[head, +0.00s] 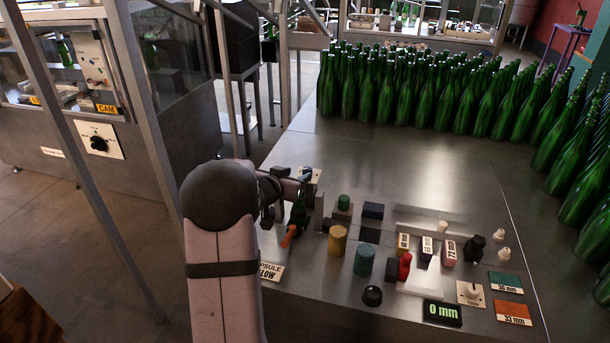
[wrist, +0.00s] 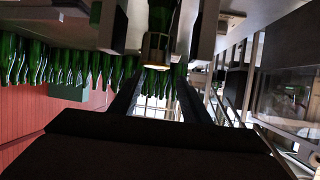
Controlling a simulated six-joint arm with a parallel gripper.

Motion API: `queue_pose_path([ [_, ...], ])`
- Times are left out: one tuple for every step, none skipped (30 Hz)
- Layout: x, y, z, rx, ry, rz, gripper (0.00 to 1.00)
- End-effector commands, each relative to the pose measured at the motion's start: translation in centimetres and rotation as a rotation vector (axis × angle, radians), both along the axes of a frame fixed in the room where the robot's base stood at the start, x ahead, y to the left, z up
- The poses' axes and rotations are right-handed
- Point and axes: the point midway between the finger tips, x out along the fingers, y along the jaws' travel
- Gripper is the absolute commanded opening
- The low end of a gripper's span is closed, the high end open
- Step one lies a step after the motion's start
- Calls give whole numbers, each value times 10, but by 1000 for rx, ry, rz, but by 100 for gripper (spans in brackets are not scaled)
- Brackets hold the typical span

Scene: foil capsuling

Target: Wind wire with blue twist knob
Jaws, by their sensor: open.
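In the head view, my gripper (head: 292,188) is at the left side of the steel table, beside a dark green bottle (head: 299,213) with an orange piece (head: 290,236) near it. The arm hides part of this spot. In the wrist view, my gripper (wrist: 158,88) has its dark jaws apart, with a gold-ringed bottle neck (wrist: 157,48) visible beyond and between them. I cannot tell whether they touch it. No clearly blue twist knob shows in either view, and I cannot make out any wire.
Yellow (head: 338,240) and teal (head: 364,261) cylinders, small labelled boxes (head: 426,250), a red figure-like piece (head: 404,267) and a "0 mm" display (head: 442,313) stand on the table (head: 470,190). Many green bottles (head: 430,95) line its back and right.

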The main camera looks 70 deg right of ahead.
Motion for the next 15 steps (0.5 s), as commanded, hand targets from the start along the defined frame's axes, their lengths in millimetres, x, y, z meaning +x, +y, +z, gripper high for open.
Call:
queue_pose_path([
  [-1,1,0,-1,4,-4,43],
  [-2,1,0,-1,4,-5,43],
  [-2,1,0,-1,4,-5,43],
  [-2,0,0,-1,4,-5,43],
  [-2,-1,0,-1,4,-5,43],
  [-2,-2,-1,0,4,-5,43],
  [-2,-3,-1,-1,3,-5,43],
  [-2,-5,-2,-1,3,-5,43],
  [-3,-8,-3,-1,2,-6,43],
  [-3,-10,-4,0,2,-6,43],
  [-4,-13,-5,0,2,-6,43],
  [-4,-17,-6,0,2,-5,43],
  [-4,-20,-8,1,2,-5,43],
  [-5,-23,-9,0,3,-4,43],
  [-5,-27,-11,0,2,-3,43],
])
